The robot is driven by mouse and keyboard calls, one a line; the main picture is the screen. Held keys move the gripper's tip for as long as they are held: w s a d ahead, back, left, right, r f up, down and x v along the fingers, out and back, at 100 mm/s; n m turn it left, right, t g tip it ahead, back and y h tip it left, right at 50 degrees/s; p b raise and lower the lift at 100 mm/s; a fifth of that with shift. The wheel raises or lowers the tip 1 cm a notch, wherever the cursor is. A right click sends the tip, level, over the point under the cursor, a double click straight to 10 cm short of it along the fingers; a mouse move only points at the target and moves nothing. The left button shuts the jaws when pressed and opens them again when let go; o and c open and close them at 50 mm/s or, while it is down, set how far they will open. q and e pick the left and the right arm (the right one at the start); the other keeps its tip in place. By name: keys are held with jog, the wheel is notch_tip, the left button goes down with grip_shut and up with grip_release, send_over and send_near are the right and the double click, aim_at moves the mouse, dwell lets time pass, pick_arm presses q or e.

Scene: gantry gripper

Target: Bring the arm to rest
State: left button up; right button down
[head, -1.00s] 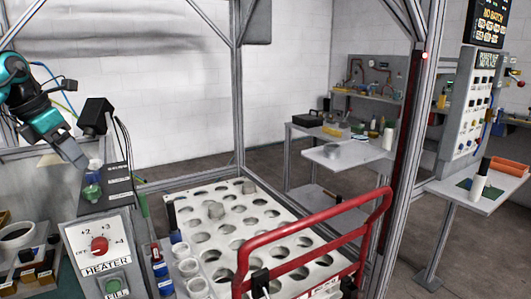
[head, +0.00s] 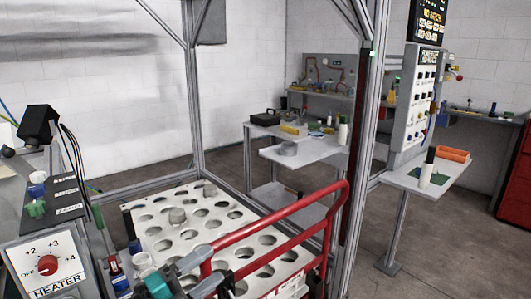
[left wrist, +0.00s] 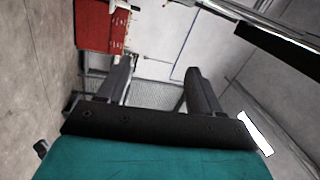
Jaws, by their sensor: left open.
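My left gripper (head: 218,262) is low in the head view, over the near edge of the white holed tray (head: 165,205) and by the red rail. Its two grey fingers are apart, with a teal wrist part behind them. In the left wrist view both fingers (left wrist: 160,75) stand open with nothing between them. Most of the left arm is below the head view's edge. My right gripper is not in view.
A red tubular rail (head: 290,212) runs along the tray's right side. A metal frame post (head: 360,150) stands behind it. The heater panel (head: 45,268) is at lower left. Side benches (head: 310,160) and a red cabinet (head: 515,190) are farther right. Floor is clear between.

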pick_arm(q)
jog(key=s+a+f+n+g+y, duration=0.1)
jog(key=s+a+f+n+y, duration=0.1)
jog(key=s+f+n+y, duration=0.4)
jog(key=s+a+f+n+g+y, duration=0.1)
jog(key=s+a+f+n+y, duration=0.2)
jog(key=s+f+n, duration=1.2)
jog(key=n+y, duration=0.2)
jog(key=y, duration=0.1)
jog(key=shift+a+y, duration=0.3)
jog(key=shift+y, duration=0.1)
